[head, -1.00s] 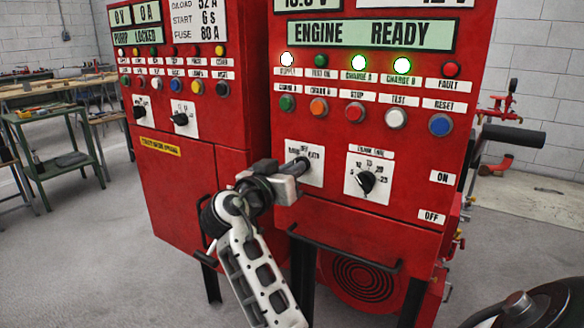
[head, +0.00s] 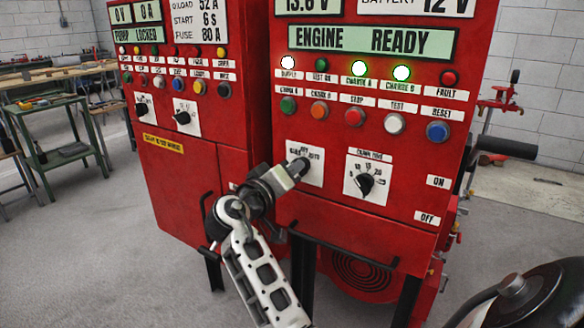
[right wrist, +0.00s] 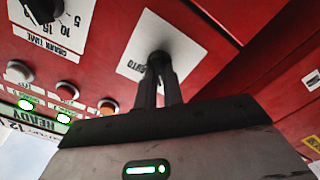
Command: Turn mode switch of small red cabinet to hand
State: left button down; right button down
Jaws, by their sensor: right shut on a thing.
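The small red cabinet (head: 400,209) stands at the right in the head view, its display reading ENGINE READY. Its mode switch is a dark knob (right wrist: 160,60) on a white plate (head: 317,150), with AUTO readable on the right side of the plate. My right gripper (head: 301,164) is shut on the knob. In the right wrist view both fingers (right wrist: 160,82) close around it. The gripper looks tilted in the head view. The fingers mostly hide the knob, so its exact pointing is hard to tell. My left gripper is not in view.
A crank time dial (head: 366,183) sits right of the switch. Coloured buttons (head: 355,117) are above it. A black handle bar (head: 345,250) runs below. Another red cabinet (head: 180,190) stands to the left. A green table (head: 60,150) is at the far left.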

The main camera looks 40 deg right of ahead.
dwell(0.4)
jog(key=c, duration=1.5)
grip_release()
jog(key=b+v, duration=0.1)
jog(key=v, duration=0.6)
jog(key=shift+s+a, duration=0.1)
jog(key=shift+a, duration=0.2)
